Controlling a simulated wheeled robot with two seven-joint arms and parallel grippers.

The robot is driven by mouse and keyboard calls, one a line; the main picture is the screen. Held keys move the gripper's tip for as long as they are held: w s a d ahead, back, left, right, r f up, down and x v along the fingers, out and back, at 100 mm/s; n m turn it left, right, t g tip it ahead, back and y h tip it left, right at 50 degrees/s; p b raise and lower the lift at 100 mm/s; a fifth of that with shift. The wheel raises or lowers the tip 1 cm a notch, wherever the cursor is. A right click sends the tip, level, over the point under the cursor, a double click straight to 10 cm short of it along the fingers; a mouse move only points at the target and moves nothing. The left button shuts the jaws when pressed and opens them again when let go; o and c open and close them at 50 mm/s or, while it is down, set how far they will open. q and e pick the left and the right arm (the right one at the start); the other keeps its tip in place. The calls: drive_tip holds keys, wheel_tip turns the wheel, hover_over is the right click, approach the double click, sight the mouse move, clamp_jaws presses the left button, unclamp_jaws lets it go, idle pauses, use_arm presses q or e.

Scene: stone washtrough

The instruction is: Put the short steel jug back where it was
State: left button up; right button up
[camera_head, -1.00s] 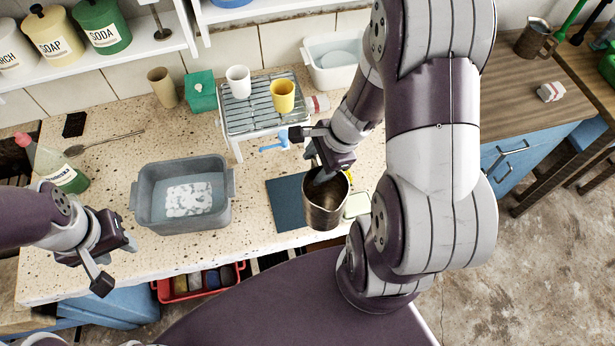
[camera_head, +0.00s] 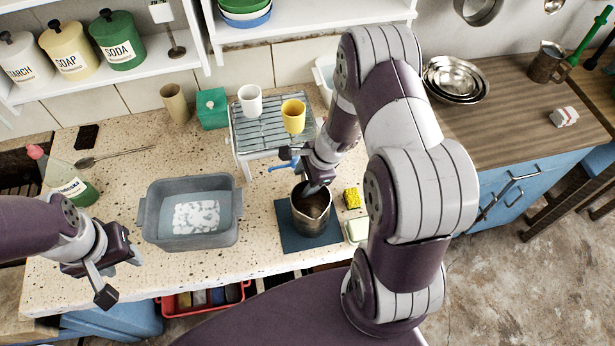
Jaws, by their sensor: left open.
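A steel jug (camera_head: 311,222) stands upright over the dark blue mat (camera_head: 291,241) near the counter's front edge. It looks set on the mat, though a small gap under it cannot be ruled out. My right gripper (camera_head: 317,187) is at the jug's rim, shut on it; its fingertips are partly hidden. Another steel jug (camera_head: 547,64) stands on the wooden counter at the back right. My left gripper (camera_head: 120,278) is open and empty, left of the grey basin.
A grey basin (camera_head: 150,220) of soapy water stands left of the mat. A rack (camera_head: 253,152) with a white cup (camera_head: 250,101) and a yellow cup (camera_head: 293,116) stands behind. A yellow sponge (camera_head: 352,198) and a pale soap dish (camera_head: 357,230) lie close right of the jug.

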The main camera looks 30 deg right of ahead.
drive_tip(key=o, duration=0.4)
drive_tip(key=shift+c, duration=0.2)
drive_tip(key=shift+s+a+r, duration=0.1)
drive_tip(key=shift+a, duration=0.05)
drive_tip(key=shift+r, duration=0.3)
drive_tip(key=p+v, duration=0.2)
drive_tip(key=v, duration=0.9)
drive_tip(key=s+a+r+n+g+h, duration=0.1)
drive_tip(key=s+a+r+n+h, duration=0.2)
drive_tip(key=n, duration=1.6)
drive_tip(key=shift+s+a+r+n+b, duration=0.4)
drive_tip(key=shift+s+a+r, duration=1.55)
drive_tip(key=shift+s, duration=0.35)
